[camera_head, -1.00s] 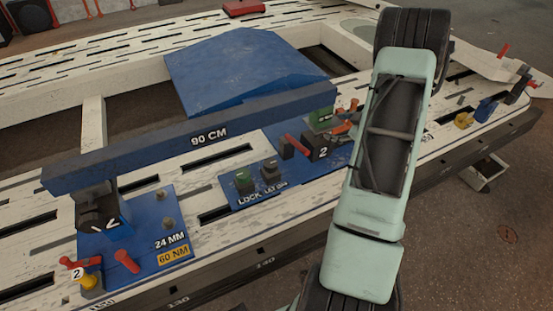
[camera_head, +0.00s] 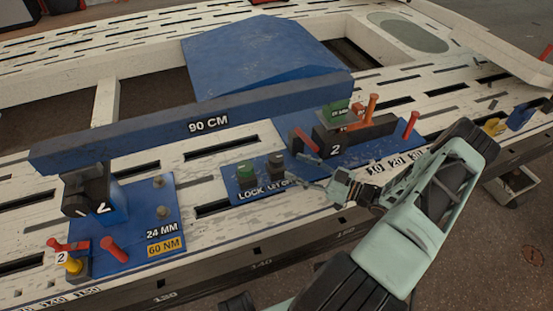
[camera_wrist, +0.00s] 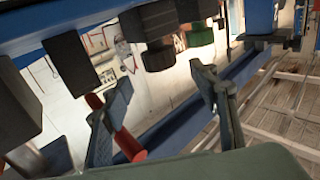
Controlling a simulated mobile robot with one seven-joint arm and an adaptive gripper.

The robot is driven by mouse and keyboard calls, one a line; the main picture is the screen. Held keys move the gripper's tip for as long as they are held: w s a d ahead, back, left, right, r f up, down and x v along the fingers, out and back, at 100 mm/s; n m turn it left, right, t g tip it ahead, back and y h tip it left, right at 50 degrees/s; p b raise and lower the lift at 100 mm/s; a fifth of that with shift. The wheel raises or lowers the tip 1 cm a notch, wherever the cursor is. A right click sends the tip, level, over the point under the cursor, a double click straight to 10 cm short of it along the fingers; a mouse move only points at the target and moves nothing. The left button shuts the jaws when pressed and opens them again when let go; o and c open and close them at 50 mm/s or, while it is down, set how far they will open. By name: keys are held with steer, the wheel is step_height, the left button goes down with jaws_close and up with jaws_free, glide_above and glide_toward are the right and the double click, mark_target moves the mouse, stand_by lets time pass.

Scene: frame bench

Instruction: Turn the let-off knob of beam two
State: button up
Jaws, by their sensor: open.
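No contact with the knob is visible.
A red handle (camera_head: 307,140) is close behind the fingers; a red bar (camera_wrist: 119,130) lies near the left finger in the wrist view. The blue 90 CM beam (camera_head: 160,132) runs behind the knobs. Dark blocks marked 2 (camera_head: 350,137) and an orange lever (camera_head: 371,108) stand to the right.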

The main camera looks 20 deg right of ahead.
mark_target(276, 157)
steer(key=b+x, duration=0.1)
steer(key=x, duration=0.7)
steer(key=shift+w+a, duration=0.1)
steer(key=shift+w, duration=0.05)
steer(key=c, duration=1.2)
